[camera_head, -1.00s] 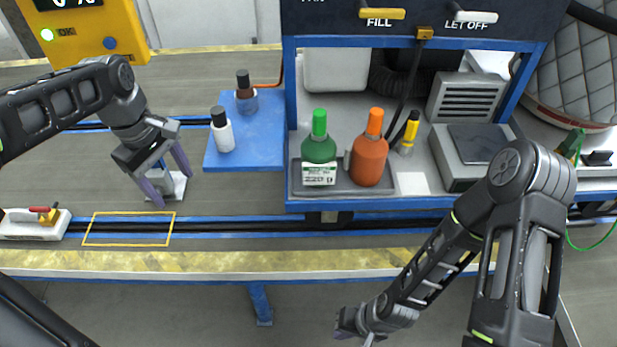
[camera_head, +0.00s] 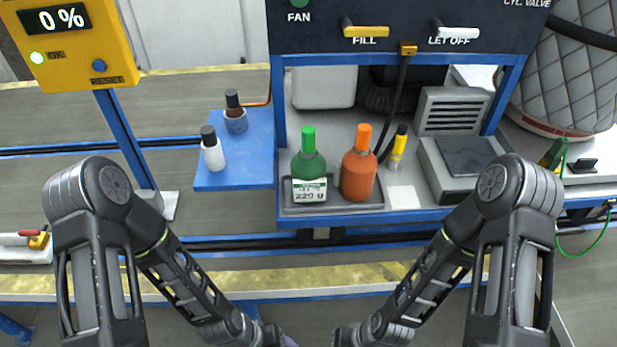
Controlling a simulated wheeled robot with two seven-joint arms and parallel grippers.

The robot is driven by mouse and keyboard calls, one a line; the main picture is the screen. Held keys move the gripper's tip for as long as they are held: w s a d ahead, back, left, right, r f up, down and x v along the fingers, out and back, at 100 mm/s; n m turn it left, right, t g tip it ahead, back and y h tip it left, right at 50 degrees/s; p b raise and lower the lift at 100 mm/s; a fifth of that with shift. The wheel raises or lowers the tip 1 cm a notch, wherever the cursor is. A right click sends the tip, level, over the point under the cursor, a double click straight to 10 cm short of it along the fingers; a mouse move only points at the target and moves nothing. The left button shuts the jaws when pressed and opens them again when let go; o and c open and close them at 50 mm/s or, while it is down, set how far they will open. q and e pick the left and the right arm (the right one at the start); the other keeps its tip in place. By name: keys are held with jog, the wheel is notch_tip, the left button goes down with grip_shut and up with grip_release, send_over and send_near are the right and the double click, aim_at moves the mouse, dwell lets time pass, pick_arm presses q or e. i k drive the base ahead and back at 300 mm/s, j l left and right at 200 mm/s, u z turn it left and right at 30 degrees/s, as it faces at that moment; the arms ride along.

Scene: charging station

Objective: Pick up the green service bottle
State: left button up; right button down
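The green service bottle (camera_head: 308,166) stands upright on a dark tray (camera_head: 334,208) on the workstation shelf. It has a green cap and a white label reading about 220 g. An orange bottle (camera_head: 358,172) stands right beside it on the same tray. My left gripper (camera_head: 287,341) is low at the bottom edge, below and in front of the bottle, mostly cut off by the frame. My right gripper (camera_head: 338,342) is also at the bottom edge and mostly cut off. Both are well apart from the bottle. Their finger openings cannot be seen.
A blue side shelf (camera_head: 243,167) left of the tray holds a white bottle (camera_head: 213,154) and a brown bottle (camera_head: 234,108) in a holder. The control panel (camera_head: 395,27) overhangs the shelf.

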aim_at(308, 180)
jog(key=l, duration=0.75)
jog(key=k+l, duration=0.1)
jog(key=l, duration=1.45)
jog(key=k+u, duration=0.05)
